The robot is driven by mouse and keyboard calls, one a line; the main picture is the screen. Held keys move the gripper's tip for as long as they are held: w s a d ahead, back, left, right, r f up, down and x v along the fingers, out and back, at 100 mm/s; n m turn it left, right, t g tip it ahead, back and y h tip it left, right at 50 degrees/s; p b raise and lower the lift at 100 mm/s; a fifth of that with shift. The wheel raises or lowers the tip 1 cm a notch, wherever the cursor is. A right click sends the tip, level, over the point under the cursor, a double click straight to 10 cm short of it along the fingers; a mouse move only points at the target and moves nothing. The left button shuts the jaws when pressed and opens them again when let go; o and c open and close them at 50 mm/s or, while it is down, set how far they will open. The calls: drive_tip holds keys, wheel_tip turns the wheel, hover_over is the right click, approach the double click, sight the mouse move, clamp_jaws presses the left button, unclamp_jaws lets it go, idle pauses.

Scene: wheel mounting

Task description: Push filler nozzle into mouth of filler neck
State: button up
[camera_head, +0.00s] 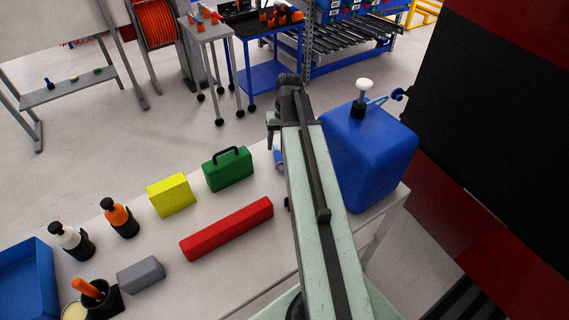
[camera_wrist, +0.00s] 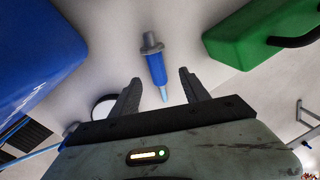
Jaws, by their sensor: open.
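A blue nozzle-like piece (camera_wrist: 157,70) with a grey collar and a light blue tip lies on the grey bench top. A small part of it (camera_head: 279,157) shows beside my arm in the head view. In the wrist view my gripper (camera_wrist: 160,78) is open, with its two fingers on either side of the piece. They look apart from it; the height gap is unclear. A blue tank (camera_head: 365,150) stands at the bench's right end with a white-topped black fitting (camera_head: 361,97). A blue hose runs to a dark fitting (camera_head: 398,94). I cannot tell which part is the filler neck.
A green case (camera_head: 228,170), yellow box (camera_head: 170,195) and red bar (camera_head: 227,229) stand left of my arm. Bottles, a grey block (camera_head: 140,275) and a blue tray (camera_head: 27,282) are farther left. A dark red and black body (camera_head: 490,110) rises at the right.

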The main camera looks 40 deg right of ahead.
sight(279, 156)
wheel_tip(279, 156, down, 7)
drive_tip(key=b, duration=0.6)
drive_tip(key=shift+a+f, duration=0.1)
drive_tip(key=shift+a, duration=0.05)
drive_tip(key=shift+r, duration=0.2)
clamp_jaws()
